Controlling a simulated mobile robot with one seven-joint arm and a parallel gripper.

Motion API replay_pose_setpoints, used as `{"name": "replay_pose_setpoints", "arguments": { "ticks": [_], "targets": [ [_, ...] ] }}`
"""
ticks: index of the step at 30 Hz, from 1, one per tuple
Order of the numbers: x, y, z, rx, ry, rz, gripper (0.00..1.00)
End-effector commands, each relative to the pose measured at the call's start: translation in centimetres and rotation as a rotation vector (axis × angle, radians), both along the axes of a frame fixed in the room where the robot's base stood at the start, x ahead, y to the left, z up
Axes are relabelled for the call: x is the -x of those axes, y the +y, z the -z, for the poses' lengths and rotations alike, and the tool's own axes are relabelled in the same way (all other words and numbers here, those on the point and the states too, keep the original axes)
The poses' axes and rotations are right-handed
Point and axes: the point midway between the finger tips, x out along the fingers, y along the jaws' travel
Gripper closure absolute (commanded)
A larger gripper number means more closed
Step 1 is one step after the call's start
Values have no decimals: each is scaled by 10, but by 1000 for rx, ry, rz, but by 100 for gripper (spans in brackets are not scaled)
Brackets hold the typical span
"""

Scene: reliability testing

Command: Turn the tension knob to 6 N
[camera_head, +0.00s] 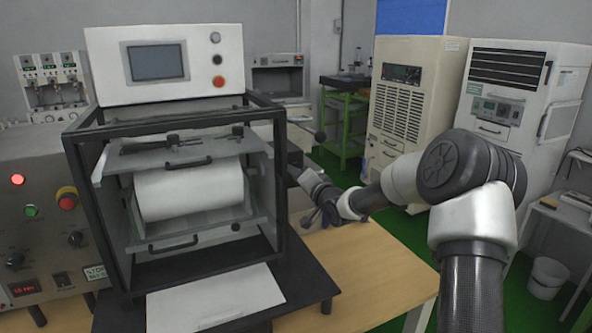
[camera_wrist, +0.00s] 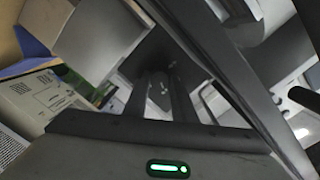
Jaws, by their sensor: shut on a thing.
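The test machine (camera_head: 73,160) is a black frame with a white roll inside and a white control head on top. My gripper (camera_head: 292,173) reaches in from the right to the frame's right side, and its fingertips are hard to see there. In the wrist view my gripper (camera_wrist: 160,85) shows two dark fingers close together, shut on a dark part at the machine's side. I cannot tell whether that part is the tension knob, and no scale mark is readable.
A black ball-ended lever (camera_head: 320,136) sticks out right of the frame, above my gripper. A white sheet (camera_head: 215,302) lies on the black base in front. The wooden table (camera_head: 385,275) is clear at right. A wrist-view frame bar (camera_wrist: 225,70) runs close beside the fingers.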

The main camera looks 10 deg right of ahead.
Motion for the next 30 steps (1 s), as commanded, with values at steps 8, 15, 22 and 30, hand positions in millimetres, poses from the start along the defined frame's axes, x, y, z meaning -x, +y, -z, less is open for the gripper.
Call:
{"name": "replay_pose_setpoints", "arguments": {
  "ticks": [8,15,22,30],
  "targets": [
    [0,-2,0,-258,70,2,98],
    [0,-2,2,-478,130,2,98],
    [0,-2,4,-689,184,0,98],
    [0,-3,6,-922,246,1,98]
  ]
}}
